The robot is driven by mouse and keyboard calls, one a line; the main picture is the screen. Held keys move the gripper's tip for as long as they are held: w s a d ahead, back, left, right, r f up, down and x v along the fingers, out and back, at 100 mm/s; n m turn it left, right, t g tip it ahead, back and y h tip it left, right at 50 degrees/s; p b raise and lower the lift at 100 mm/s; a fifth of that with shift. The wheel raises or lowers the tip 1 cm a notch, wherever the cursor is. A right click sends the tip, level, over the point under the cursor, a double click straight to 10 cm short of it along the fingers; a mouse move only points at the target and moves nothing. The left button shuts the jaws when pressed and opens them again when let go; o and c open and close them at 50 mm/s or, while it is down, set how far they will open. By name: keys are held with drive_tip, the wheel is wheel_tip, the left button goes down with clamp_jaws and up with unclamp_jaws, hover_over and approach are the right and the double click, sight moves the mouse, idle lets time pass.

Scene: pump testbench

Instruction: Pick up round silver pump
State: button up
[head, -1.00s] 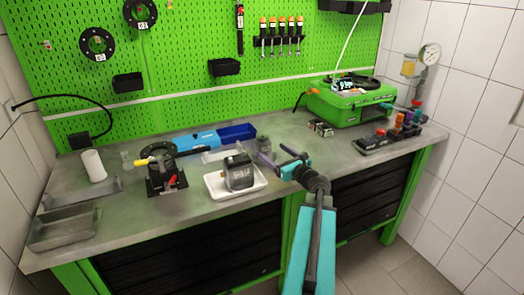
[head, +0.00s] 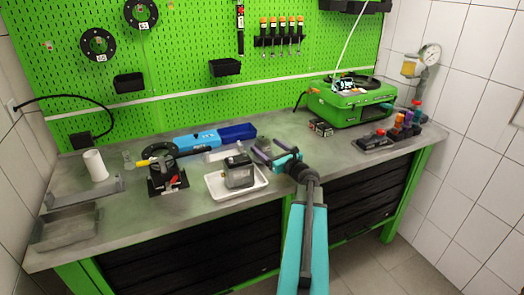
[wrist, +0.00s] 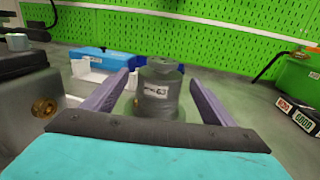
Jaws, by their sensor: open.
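The round silver pump (wrist: 158,97) is a grey, stepped round body with a white label. It stands upright on the bench, between the two purple fingers of my gripper (wrist: 160,82) in the wrist view. The fingers are open, with a gap visible on either side of the pump. In the head view the pump (head: 264,146) is small and partly hidden by my gripper (head: 268,147), which reaches over the bench to the right of the white tray.
A square metal pump (head: 239,172) sits in the white tray (head: 218,193) close left of my gripper. A blue tool case (head: 195,141) lies behind. A green case (head: 350,105) stands at the back right. Bare bench (head: 320,152) lies to the right.

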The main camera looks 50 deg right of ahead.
sight(263, 137)
drive_tip(key=shift+p+x, duration=0.4)
drive_tip(key=shift+x, duration=1.3)
drive_tip(key=c, duration=1.9)
drive_tip(key=shift+r, duration=0.2)
clamp_jaws()
drive_tip(key=shift+r, duration=0.1)
drive_tip(key=shift+r+b, duration=0.4)
drive_tip(key=shift+r, duration=1.05)
drive_tip(key=shift+s+d+r, duration=0.1)
drive_tip(key=shift+r, duration=0.1)
drive_tip(key=s+d+b, duration=0.1)
drive_tip(key=s+d, duration=0.2)
drive_tip(key=s, duration=0.4)
drive_tip(key=s+d+r+b, duration=0.1)
drive_tip(key=s+d+b, duration=0.1)
drive_tip(key=s, duration=0.5)
drive_tip(key=shift+s+d+r, duration=0.15)
drive_tip(key=shift+d+r, duration=0.1)
drive_tip(key=shift+d, duration=0.55)
drive_tip(key=shift+r, duration=0.1)
